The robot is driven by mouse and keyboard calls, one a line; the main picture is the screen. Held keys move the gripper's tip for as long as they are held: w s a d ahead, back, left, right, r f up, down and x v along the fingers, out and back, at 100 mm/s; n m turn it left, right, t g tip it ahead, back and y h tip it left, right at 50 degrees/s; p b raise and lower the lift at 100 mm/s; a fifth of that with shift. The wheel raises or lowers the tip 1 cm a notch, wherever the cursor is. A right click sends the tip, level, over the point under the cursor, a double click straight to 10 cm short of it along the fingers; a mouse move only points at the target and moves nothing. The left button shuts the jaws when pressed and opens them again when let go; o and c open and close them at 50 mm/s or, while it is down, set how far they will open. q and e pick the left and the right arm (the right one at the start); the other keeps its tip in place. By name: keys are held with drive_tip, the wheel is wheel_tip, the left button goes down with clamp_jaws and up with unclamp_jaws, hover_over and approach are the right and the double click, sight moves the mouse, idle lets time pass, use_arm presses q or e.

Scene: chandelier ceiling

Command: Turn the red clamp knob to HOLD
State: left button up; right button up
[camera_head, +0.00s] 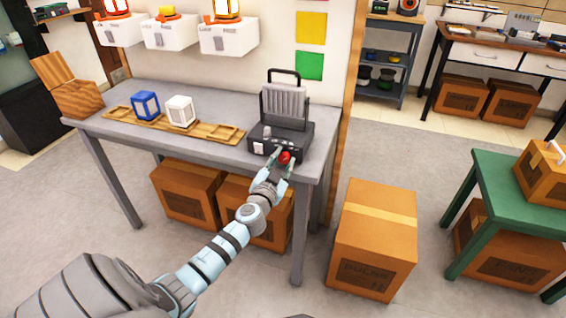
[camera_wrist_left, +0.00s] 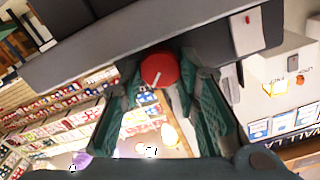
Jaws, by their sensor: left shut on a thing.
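The red clamp knob (camera_head: 284,157) is on the front of a dark grey machine (camera_head: 305,138) at the right end of the grey workbench. My left gripper (camera_head: 283,162) reaches up to it from below and is shut on the knob. In the left wrist view the round red knob (camera_wrist_left: 160,70) sits between my two green-padded fingers (camera_wrist_left: 163,90), with a short pale mark on its face. The HOLD label cannot be read in either view. My right gripper is not in view.
On the workbench (camera_head: 215,150) a wooden tray (camera_head: 222,131) holds a blue lantern (camera_head: 145,105) and a white lantern (camera_head: 180,111). Cardboard boxes (camera_head: 372,240) stand under and beside the bench.

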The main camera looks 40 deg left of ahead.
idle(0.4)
use_arm(q)
drive_tip(key=o, duration=1.2)
drive_tip(key=shift+c, duration=0.2)
drive_tip(key=v, duration=1.2)
drive_tip(key=shift+m, duration=0.3)
